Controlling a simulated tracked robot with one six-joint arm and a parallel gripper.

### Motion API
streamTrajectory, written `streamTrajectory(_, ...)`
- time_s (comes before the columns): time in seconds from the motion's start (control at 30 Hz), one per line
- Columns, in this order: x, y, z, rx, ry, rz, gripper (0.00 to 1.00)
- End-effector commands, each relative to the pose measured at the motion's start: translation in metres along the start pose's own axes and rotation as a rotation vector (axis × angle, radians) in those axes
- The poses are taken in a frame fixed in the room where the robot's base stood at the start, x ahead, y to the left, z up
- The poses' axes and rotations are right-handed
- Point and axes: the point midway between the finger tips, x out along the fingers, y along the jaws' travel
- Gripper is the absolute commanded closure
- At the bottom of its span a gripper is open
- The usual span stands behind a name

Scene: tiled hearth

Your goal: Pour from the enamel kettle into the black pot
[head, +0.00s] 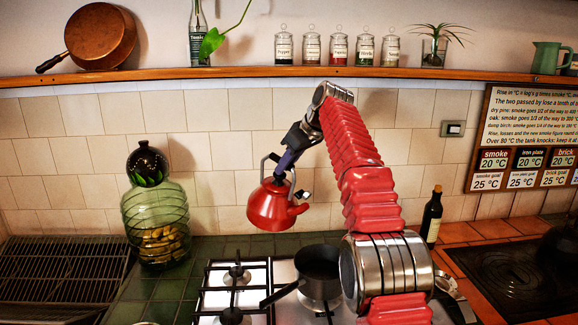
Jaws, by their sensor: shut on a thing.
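The red enamel kettle (272,208) hangs in the air above the back of the gas hob, to the left of my arm. My gripper (284,172) is shut on the kettle at its handle; the fingertips are small and partly hidden there. The kettle looks roughly upright, its spout toward the right. The black pot (318,262) stands on the hob, lower and to the right of the kettle, its handle pointing to the lower left. The kettle is apart from the pot. The inside of both is not clearly visible.
A large green glass jar (157,225) stands left of the gas hob (222,300). A dark bottle (432,215) stands right of my arm. A wooden shelf (230,73) with jars runs above. A grill rack (60,272) lies far left, a dark hotplate (515,275) far right.

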Motion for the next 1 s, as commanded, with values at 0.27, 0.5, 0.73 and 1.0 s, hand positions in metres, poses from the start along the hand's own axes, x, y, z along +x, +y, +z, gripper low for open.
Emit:
streamTrajectory(0.27,-0.005,0.006,0.002,0.007,0.005,0.01,1.0)
streamTrajectory(0.5,-0.005,0.007,0.003,0.008,0.004,0.01,1.0)
streamTrajectory(0.73,0.001,0.007,0.007,0.009,0.004,0.009,1.0)
streamTrajectory(1.0,0.012,0.006,0.017,0.009,0.004,0.01,1.0)
